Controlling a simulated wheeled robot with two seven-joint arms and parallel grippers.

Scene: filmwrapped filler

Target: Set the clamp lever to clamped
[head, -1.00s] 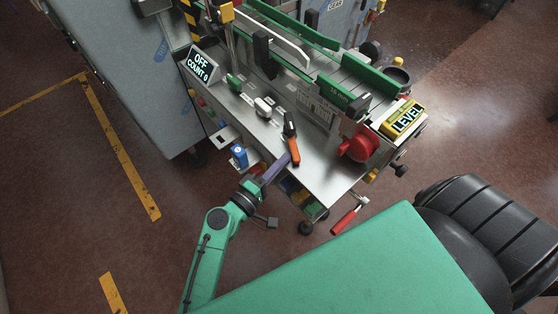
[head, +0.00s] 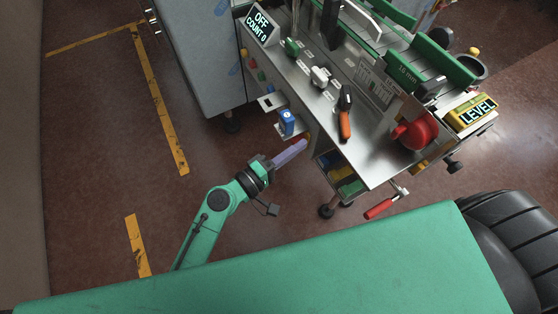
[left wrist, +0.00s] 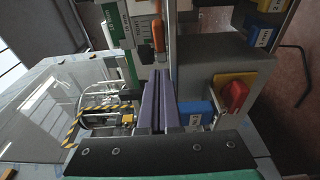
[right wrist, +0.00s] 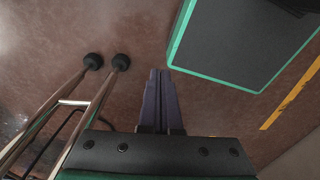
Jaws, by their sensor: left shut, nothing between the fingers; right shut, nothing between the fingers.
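A lever with a black upper part and an orange handle (head: 345,122) lies on the machine's steel top, its handle toward the front edge. I take it for the clamp lever; its markings are too small to read. My left gripper (head: 303,145) is shut and empty, just outside the front edge, apart from the lever. In the left wrist view, the orange handle (left wrist: 158,36) stands just beyond the shut fingertips (left wrist: 160,72). My right gripper (right wrist: 158,72) is shut and empty over bare floor, and is hidden in the head view.
A red knob (head: 415,132) and a yellow LEVEL display (head: 471,113) are right of the lever. A grey knob (head: 320,76) and the OFF / COUNT 0 display (head: 262,24) are left. A red-handled crank (head: 378,209) juts below the front corner. Floor left of the machine is clear.

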